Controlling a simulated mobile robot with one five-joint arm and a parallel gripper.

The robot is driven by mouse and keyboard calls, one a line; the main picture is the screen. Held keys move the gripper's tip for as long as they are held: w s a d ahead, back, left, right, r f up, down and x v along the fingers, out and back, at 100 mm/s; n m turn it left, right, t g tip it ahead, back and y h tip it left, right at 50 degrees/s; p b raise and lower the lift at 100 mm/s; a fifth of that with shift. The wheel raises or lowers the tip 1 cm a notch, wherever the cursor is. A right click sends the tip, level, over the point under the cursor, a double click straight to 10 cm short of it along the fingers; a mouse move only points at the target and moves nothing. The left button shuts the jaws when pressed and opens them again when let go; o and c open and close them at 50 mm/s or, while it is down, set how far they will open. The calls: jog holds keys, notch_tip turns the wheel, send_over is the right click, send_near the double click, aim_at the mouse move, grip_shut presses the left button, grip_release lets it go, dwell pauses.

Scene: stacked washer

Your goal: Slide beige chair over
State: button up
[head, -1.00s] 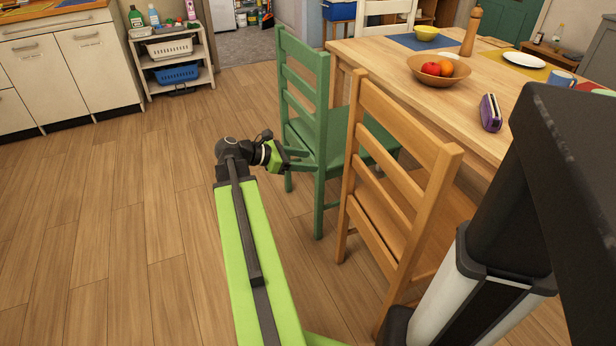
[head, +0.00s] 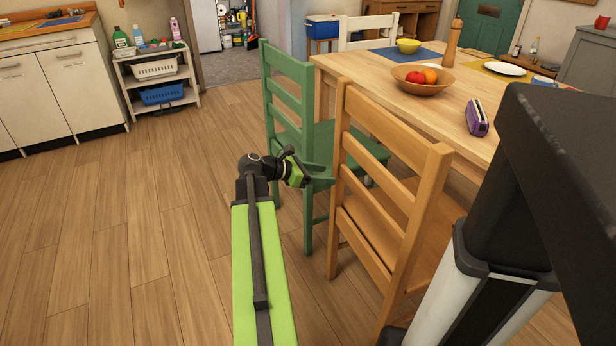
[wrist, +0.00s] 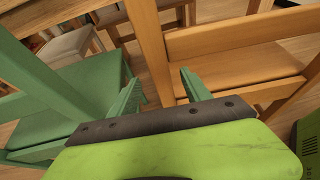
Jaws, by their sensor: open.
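The light wood, beige-tan chair (head: 393,190) stands upright at the near side of the table, its slatted back toward me. My gripper (head: 328,177) is open at the left of this chair's near left back post, at about seat height. In the wrist view, that post (wrist: 149,45) shows between the two green fingers of my gripper (wrist: 160,78). I cannot tell whether the fingers reach around it or touch it. The green chair (head: 290,110) stands just left of the wood chair, behind my gripper; it also shows in the wrist view (wrist: 30,125).
The wooden table (head: 450,95) holds a fruit bowl (head: 405,85) and a purple case (head: 477,117). An off-white chair (head: 368,28) stands at its far end. A shelf cart (head: 160,85) and cabinets (head: 65,90) line the back left. The floor (head: 130,220) at left is clear.

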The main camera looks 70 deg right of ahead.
aim_at(334, 176)
jog(key=b+x, duration=0.2)
jog(key=x, duration=0.5)
jog(key=shift+s+d+f, duration=0.1)
grip_shut()
dwell(1.2)
